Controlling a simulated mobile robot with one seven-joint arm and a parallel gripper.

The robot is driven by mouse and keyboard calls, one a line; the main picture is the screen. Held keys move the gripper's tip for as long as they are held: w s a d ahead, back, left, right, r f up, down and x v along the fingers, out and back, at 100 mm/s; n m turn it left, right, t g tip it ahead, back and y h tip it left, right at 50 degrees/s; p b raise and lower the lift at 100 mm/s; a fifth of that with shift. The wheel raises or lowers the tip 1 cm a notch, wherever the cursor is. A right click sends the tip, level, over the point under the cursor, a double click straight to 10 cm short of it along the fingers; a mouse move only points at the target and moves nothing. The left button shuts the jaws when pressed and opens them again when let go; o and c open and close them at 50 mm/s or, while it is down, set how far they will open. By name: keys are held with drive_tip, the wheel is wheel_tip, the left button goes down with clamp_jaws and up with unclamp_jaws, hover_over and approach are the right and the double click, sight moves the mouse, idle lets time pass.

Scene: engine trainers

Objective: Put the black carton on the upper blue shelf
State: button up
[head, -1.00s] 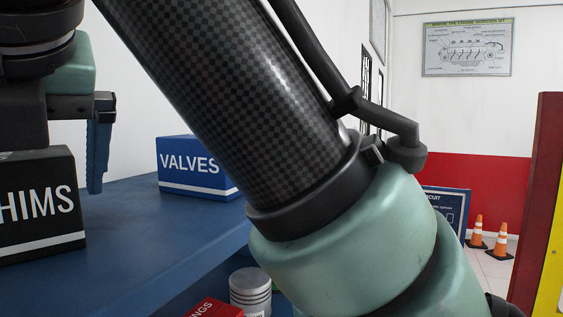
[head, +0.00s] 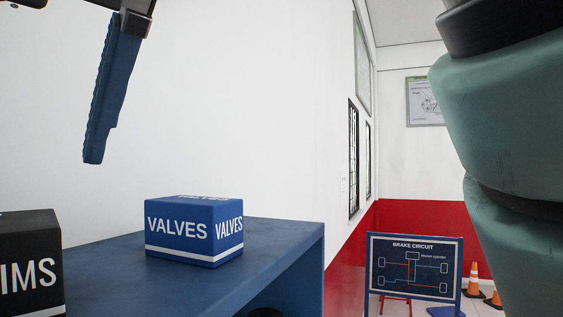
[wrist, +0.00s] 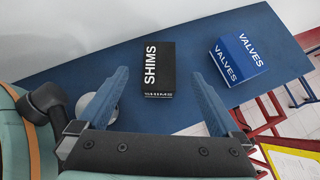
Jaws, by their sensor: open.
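The black carton (head: 28,262), marked SHIMS, stands on the upper blue shelf (head: 185,280) at the left edge of the head view, partly cut off. In the wrist view the black carton (wrist: 160,70) lies ahead of and between the two blue fingers of my gripper (wrist: 155,95), apart from both. The gripper is open and empty. In the head view one blue finger (head: 112,90) shows, raised above the shelf and the carton; the other finger is out of frame.
A blue VALVES box (head: 190,232) stands on the same shelf, right of the carton, near the shelf's right end. A pale round object (wrist: 111,112) is partly hidden behind the left finger. A brake circuit board (head: 414,268) and orange cones (head: 474,280) stand beyond.

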drive_tip(key=w+d+r+m+t+y, duration=0.15)
drive_tip(key=w+m+t+y, duration=0.8)
drive_tip(key=m, duration=0.95)
drive_tip(key=s+d+f+m+t+h, duration=0.1)
drive_tip(key=d+m+t+h, duration=0.5)
drive_tip(key=m, duration=0.7)
drive_tip(key=s+d+f+m+t+h, duration=0.2)
drive_tip(key=d+m+t+h, duration=0.3)
drive_tip(key=d+m+h, duration=0.4)
drive_tip(key=f+m+h, duration=0.1)
drive_tip(key=m, duration=0.3)
drive_tip(key=shift+s+f+t+h, duration=0.3)
drive_tip(key=shift+t+h, duration=0.05)
drive_tip(key=shift+a, duration=0.1)
